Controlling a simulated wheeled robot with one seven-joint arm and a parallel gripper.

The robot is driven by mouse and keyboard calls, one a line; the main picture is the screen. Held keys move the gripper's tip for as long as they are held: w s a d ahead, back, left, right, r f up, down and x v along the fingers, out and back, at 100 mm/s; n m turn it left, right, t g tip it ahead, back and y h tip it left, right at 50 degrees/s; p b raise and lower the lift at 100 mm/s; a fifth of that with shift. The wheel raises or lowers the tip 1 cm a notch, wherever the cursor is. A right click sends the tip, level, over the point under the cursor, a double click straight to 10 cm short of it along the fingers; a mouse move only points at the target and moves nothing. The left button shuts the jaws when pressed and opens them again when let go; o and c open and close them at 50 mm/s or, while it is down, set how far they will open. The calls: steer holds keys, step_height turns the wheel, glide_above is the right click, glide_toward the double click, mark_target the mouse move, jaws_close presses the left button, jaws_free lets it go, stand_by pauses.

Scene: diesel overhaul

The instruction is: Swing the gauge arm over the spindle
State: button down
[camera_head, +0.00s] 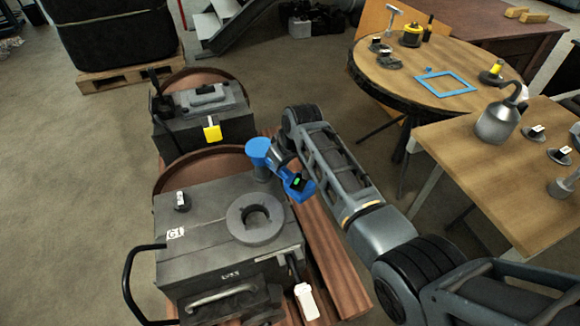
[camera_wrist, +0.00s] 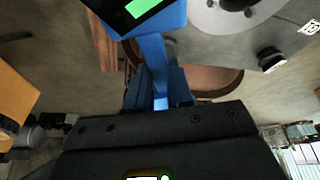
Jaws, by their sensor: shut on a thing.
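The blue gauge arm runs from a round blue post (camera_head: 260,163) on the grey machine to a blue gauge head (camera_head: 300,190) with a green display. The head also shows at the top of the wrist view (camera_wrist: 172,18). My gripper (camera_head: 283,158) is shut on the blue gauge arm between post and head, and it partly hides the arm. In the wrist view the bar (camera_wrist: 153,55) runs down into my gripper (camera_wrist: 158,98). The spindle, a pale grey ring with a dark centre (camera_head: 241,231), lies left of and below the head. The head is not over it.
The grey machine block marked G1 (camera_head: 190,262) has a black rail at left and a white-tipped lever (camera_head: 306,301) at right. A second machine (camera_head: 190,130) with a yellow tag stands behind. Wooden tables (camera_head: 435,75) stand to the right. Open floor lies at left.

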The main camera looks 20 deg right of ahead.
steer(key=a+m+h+b, duration=0.1)
steer(key=a+m+h, duration=0.2)
steer(key=a+m, duration=0.4)
steer(key=shift+m, duration=1.1)
steer(key=shift+a+h, duration=0.1)
steer(key=shift+h, duration=0.2)
steer(key=c, duration=1)
jaws_free()
steer(key=v, duration=0.7)
steer(key=shift+r, duration=0.35)
steer(key=shift+s, duration=0.15)
